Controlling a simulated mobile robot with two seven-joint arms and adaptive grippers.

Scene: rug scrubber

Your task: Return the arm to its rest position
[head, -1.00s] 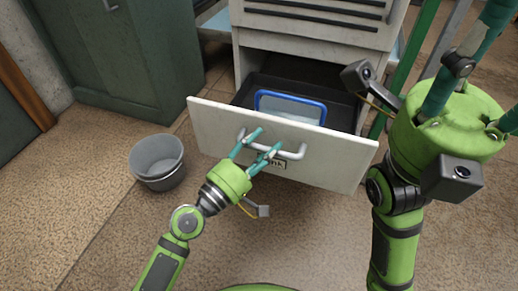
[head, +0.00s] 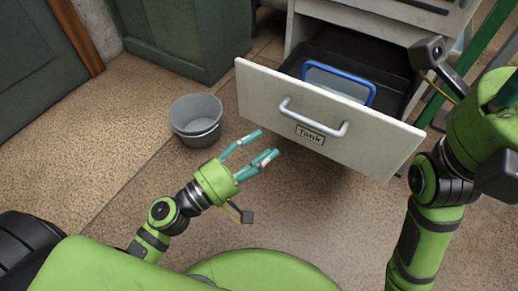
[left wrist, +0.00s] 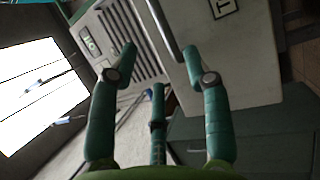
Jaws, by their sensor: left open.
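My left gripper (head: 252,153) is open and empty in the head view. It hangs over the brown floor, in front of and to the left of the open drawer. Its teal fingers also show spread in the left wrist view (left wrist: 160,70), with nothing between them. The drawer (head: 275,133) is white, labelled "Tank", and pulled out. Its metal handle (head: 313,121) is apart from my fingers. A blue-rimmed container (head: 340,84) sits inside the drawer. My right arm is raised at the right edge of the head view; its fingertips are cut off.
A grey bucket (head: 196,118) stands on the floor just beyond my left gripper. A dark green cabinet (head: 183,35) stands at the back left. The floor left of the bucket is clear.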

